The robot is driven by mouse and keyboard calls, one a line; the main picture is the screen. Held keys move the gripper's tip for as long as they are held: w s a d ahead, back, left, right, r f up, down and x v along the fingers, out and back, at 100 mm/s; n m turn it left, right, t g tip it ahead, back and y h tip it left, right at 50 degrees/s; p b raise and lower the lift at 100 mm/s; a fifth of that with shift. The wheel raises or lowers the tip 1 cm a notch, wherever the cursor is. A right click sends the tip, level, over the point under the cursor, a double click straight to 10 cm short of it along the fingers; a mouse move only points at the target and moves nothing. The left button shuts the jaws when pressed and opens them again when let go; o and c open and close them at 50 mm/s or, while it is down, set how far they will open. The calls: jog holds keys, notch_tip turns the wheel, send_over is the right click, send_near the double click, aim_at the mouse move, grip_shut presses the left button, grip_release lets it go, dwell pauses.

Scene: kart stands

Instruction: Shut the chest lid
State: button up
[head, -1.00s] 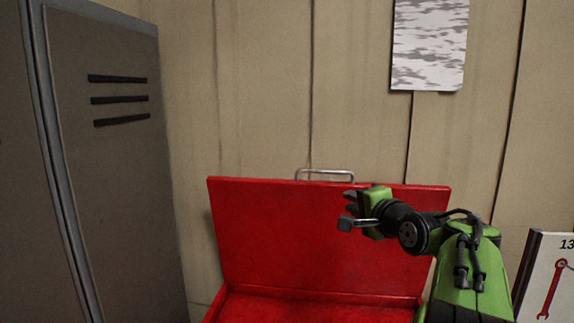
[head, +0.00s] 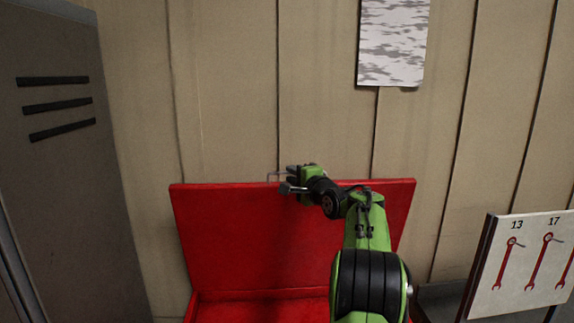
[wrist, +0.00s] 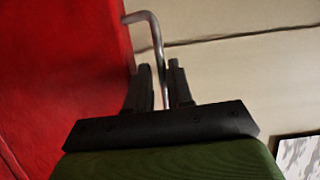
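The red chest (head: 260,296) stands against the wall with its lid (head: 240,230) raised upright, inner face towards me. The lid's grey metal handle (head: 272,175) shows at its top edge, its right part hidden behind my gripper (head: 289,174). In the wrist view the handle (wrist: 157,42) bends out from the red lid (wrist: 75,60) and runs between the two dark fingers of my gripper (wrist: 160,82). The lid is open.
A grey locker (head: 50,190) stands at the left. A board with wrench pictures (head: 525,265) stands at the lower right. A patterned sheet (head: 392,42) hangs on the panelled wall behind the chest.

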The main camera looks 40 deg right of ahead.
jog(key=x, duration=0.1)
jog(key=p+x, duration=0.1)
jog(key=x, duration=0.1)
jog(key=shift+s+d+r, duration=0.1)
jog(key=shift+r, duration=0.15)
jog(key=shift+w+d+f, duration=0.15)
jog(key=shift+w, duration=0.35)
jog(key=shift+s, duration=0.1)
grip_shut()
